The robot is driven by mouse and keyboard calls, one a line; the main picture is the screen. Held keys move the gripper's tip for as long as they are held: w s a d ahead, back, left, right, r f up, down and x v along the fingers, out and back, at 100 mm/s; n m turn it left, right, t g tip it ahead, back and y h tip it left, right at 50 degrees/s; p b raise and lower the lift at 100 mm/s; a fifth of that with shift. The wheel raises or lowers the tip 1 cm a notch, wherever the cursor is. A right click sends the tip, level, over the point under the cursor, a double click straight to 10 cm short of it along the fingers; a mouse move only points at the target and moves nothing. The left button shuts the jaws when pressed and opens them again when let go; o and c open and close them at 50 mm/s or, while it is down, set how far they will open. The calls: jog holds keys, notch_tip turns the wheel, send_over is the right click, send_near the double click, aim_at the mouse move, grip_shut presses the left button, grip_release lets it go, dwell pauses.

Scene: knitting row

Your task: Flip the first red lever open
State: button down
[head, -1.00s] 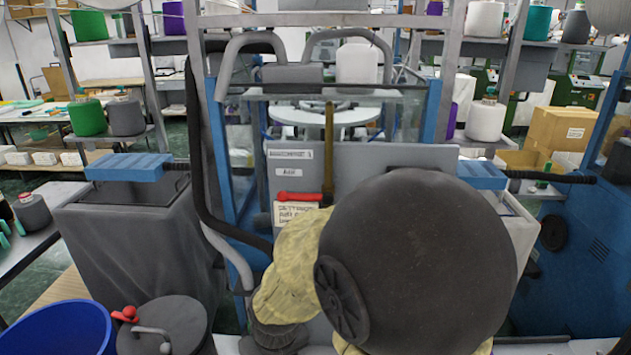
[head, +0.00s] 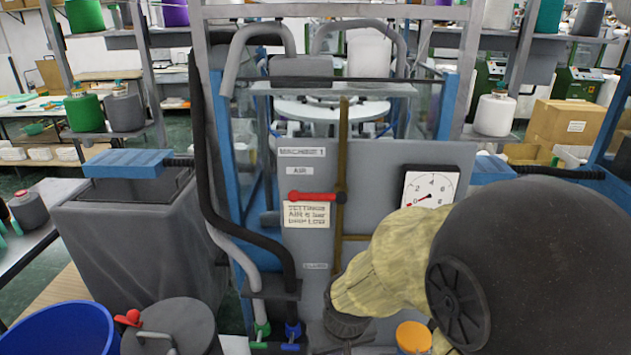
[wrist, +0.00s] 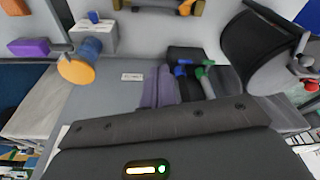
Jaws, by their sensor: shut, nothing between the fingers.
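A red lever (head: 315,196) lies horizontal on the grey machine panel (head: 380,165), under the AIR label and over a settings card. The panel's red lever cannot be made out in the wrist view.
A dial gauge (head: 431,190) is on the panel. A blue tub (head: 60,330) is at lower left.

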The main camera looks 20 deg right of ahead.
jog(key=shift+r, duration=0.1)
jog(key=m+t+h+p, duration=0.2)
jog(key=m+t+p, duration=0.2)
jog(key=p, duration=0.2)
send_near(308, 197)
notch_tip(308, 197, up, 4)
jog(key=shift+s, duration=0.1)
jog(key=p+x, duration=0.1)
jog(key=x, duration=0.9)
jog(key=shift+p, duration=0.4)
jog(key=shift+f, duration=0.2)
jog(key=shift+s+a+n, duration=0.1)
jog(key=shift+n, duration=0.2)
